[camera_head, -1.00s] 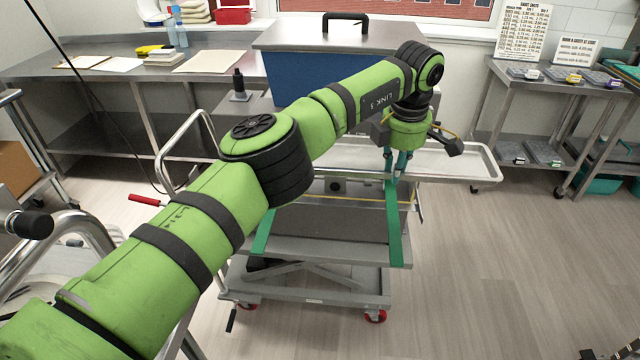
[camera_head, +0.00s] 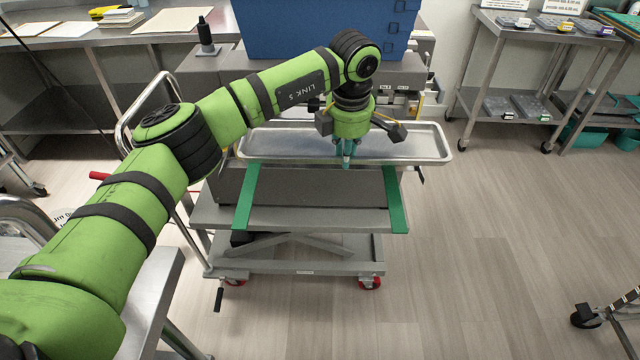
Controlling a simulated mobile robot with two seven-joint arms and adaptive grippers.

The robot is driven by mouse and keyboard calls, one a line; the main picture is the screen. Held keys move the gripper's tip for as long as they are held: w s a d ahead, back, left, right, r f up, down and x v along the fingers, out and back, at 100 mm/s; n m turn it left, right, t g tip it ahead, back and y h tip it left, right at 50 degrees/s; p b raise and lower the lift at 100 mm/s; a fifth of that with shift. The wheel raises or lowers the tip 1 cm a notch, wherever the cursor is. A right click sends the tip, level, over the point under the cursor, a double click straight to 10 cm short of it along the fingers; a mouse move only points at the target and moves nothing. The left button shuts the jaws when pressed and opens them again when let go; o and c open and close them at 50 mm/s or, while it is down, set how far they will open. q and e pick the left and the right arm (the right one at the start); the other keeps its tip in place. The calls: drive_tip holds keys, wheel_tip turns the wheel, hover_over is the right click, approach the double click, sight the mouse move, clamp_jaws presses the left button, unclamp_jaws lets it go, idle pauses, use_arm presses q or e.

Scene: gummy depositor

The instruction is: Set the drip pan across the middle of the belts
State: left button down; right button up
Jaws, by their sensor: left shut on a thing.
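The drip pan (camera_head: 418,150) is a long, shallow silver tray lying crosswise over the machine. It spans both green belts, the left one (camera_head: 246,198) and the right one (camera_head: 394,200), at their far visible ends. Its right end reaches well past the right belt; its left end is only slightly past the left belt. My left gripper (camera_head: 346,160) points down at the pan's near edge, right of its middle, and is shut on it. I cannot tell whether the pan touches the belts. My right gripper is not in view.
The blue hopper (camera_head: 310,28) stands behind the pan. The machine rests on a grey lift cart (camera_head: 300,258) with red casters. A steel table (camera_head: 90,40) is at the back left, a shelf rack (camera_head: 540,35) at the back right. The floor at right is mostly clear.

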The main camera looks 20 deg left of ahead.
use_arm(q)
drive_tip(key=s+a+f+p, duration=0.3)
drive_tip(key=s+a+f, duration=0.1)
drive_tip(key=f, duration=0.3)
drive_tip(key=shift+f, duration=0.25)
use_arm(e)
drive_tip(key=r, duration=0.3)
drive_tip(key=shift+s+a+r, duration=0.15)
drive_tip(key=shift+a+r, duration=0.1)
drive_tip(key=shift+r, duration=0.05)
use_arm(q)
drive_tip(key=shift+s+a, duration=0.1)
drive_tip(key=shift+f, duration=0.15)
drive_tip(key=c, duration=1.2)
unclamp_jaws()
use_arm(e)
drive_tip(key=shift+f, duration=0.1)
